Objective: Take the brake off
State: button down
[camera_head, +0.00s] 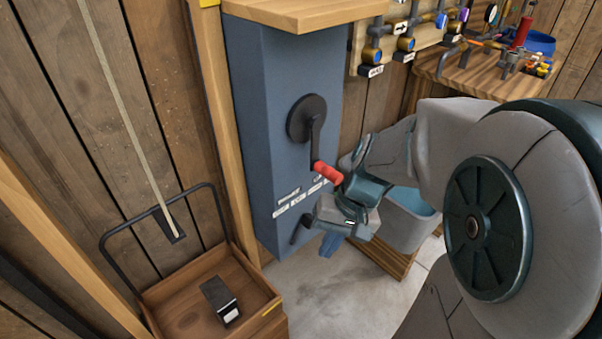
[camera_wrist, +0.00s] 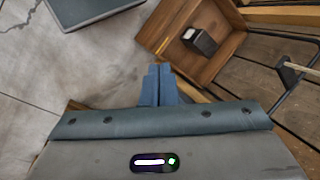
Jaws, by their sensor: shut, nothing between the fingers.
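A blue-grey cabinet (camera_head: 258,130) stands against the plank wall. On its front is a dark crank with a round hub (camera_head: 306,118) and a red grip (camera_head: 328,173) hanging down to the right. Below it are small white labels, too small to read. Lower still is a short dark lever (camera_head: 299,232), tilted down to the left; which part is the brake is not readable. My gripper (camera_head: 330,247) is just right of this lever in the picture, pointing down, its blue fingers together and empty. In the wrist view the shut fingers (camera_wrist: 158,70) point over the floor, and neither crank nor lever shows.
A wooden cart (camera_head: 262,290) holding a black block (camera_head: 219,299) stands at lower left; it also shows in the wrist view (camera_wrist: 226,62). Pipes with valves (camera_head: 405,42) and a workbench (camera_head: 468,78) are upper right. Bare floor (camera_head: 320,300) lies below.

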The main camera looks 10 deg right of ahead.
jog(key=w+d+f+m+t+y+b, duration=0.1)
jog(key=w+f+m+y+b, duration=0.3)
jog(key=f, duration=0.4)
jog(key=w+d+f+m+t+y+b, duration=0.1)
jog(key=w+f+t+y+b, duration=0.1)
jog(key=w+f+y+b, duration=0.35)
jog(key=w+d+f+m+t+b, duration=0.7)
jog(key=w+d+f+t+b, duration=0.1)
jog(key=d+f+t, duration=0.3)
jog(key=shift+w+d+f+m+t+b, duration=0.3)
jog(key=shift+d+f, duration=0.5)
jog(key=shift+d, duration=0.4)
jog(key=w+a+r+b, duration=0.3)
jog(key=w+a, duration=0.2)
jog(key=a, duration=0.5)
jog(key=shift+r, duration=0.15)
